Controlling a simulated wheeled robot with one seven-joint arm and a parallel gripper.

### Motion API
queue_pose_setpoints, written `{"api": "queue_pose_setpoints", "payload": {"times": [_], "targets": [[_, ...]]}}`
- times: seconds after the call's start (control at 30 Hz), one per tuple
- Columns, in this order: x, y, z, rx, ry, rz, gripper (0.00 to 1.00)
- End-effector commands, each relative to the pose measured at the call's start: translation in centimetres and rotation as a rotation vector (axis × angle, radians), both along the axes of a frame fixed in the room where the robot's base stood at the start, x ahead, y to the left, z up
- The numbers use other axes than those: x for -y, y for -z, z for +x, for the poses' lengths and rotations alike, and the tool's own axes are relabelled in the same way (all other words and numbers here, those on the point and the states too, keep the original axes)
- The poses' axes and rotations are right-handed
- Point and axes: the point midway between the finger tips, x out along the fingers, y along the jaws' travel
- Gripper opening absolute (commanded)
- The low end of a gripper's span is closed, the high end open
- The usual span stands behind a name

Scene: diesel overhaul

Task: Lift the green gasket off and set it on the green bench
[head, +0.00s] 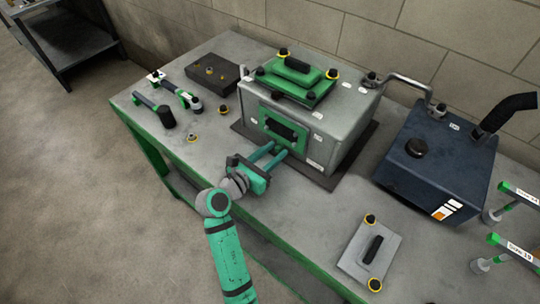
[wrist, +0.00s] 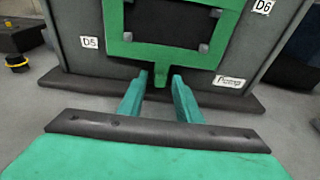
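The green gasket (head: 270,125) is a square frame around a dark opening on the front face of a grey engine block (head: 340,120). In the wrist view the gasket (wrist: 116,45) shows studs at its lower corners and a small tab at its bottom edge. My gripper (head: 270,152) is in front of that face, pointing at the gasket's lower edge. In the wrist view my gripper (wrist: 161,80) is open, one finger on each side of the tab, with gaps visible. The green-framed bench (head: 305,225) has a grey top and carries the block.
A green cover (head: 296,77) with a black handle lies on the block. A grey plate (head: 355,262) with a handle lies front right. A dark blue tank (head: 440,165) stands right. Tools (head: 155,110) and a black tray (head: 212,72) are left. Bench surface between block and plate is clear.

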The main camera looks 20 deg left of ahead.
Motion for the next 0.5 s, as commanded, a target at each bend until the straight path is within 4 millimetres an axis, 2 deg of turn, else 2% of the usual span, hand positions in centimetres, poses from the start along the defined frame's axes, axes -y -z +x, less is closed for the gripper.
{"api": "queue_pose_setpoints", "payload": {"times": [0.27,0.33,0.4,0.5], "targets": [[0.03,0.02,0.09,0.0,0.0,0.0,0.31],[0.04,0.03,0.09,-0.001,0.0,0.0,0.19],[0.04,0.04,0.08,-0.001,0.0,0.0,0.03],[0.03,0.03,0.07,0.0,0.0,0.0,0.0]]}}
